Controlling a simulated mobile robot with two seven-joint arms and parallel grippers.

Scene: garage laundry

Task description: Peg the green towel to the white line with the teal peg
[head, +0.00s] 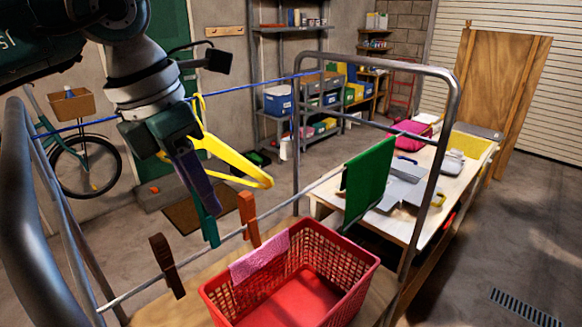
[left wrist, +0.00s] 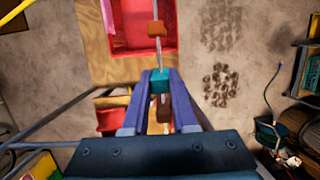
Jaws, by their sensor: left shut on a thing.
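The green towel (head: 367,182) hangs over the white line (head: 320,184) at its far right part. My left gripper (head: 204,208) is shut on the teal peg (head: 211,232), which points down close to the white line, left of the towel. The teal peg also shows between the fingertips in the left wrist view (left wrist: 160,78), lined up with the line. I cannot tell whether the peg touches the line. An orange peg (head: 248,216) and a dark brown peg (head: 166,264) sit on the line, one on each side of the teal peg. My right gripper is not in view.
A red basket (head: 350,262) with a pink cloth (head: 258,258) over its rim stands below the line. A yellow hanger (head: 230,165) hangs on the blue line (head: 240,88) behind. A metal rail frame (head: 452,110) surrounds the lines. A cluttered table (head: 432,190) stands at right.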

